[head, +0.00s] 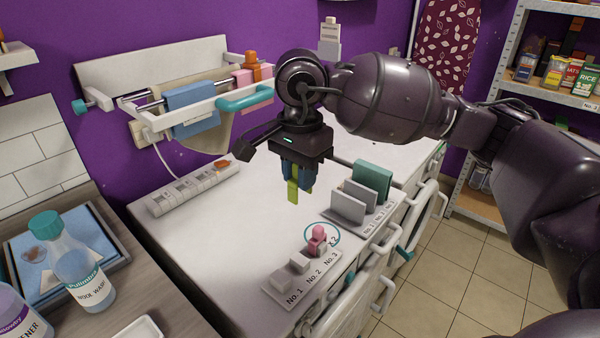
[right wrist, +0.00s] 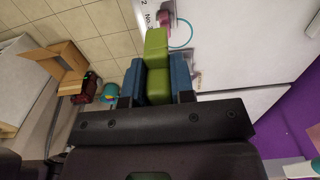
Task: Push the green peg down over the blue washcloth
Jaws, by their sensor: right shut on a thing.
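The green peg (head: 293,191) is held upright between the blue fingertips of my right gripper (head: 299,176), above the white worktop. In the right wrist view the peg (right wrist: 156,50) sticks out beyond the fingertips (right wrist: 157,80), which are shut on it. The blue washcloth (head: 192,112) hangs over the rail (head: 150,103) of the wall rack at the upper left. The peg is to the right of the cloth and lower in the picture, clearly apart from it. My left gripper is not in view.
A teal-ended bar (head: 245,97) juts from the rack's front. A white power strip (head: 195,187) lies below it. A numbered holder (head: 300,277) with a pink piece (head: 318,238) stands near the front edge, grey and green plates (head: 371,181) to its right. The worktop's middle is clear.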

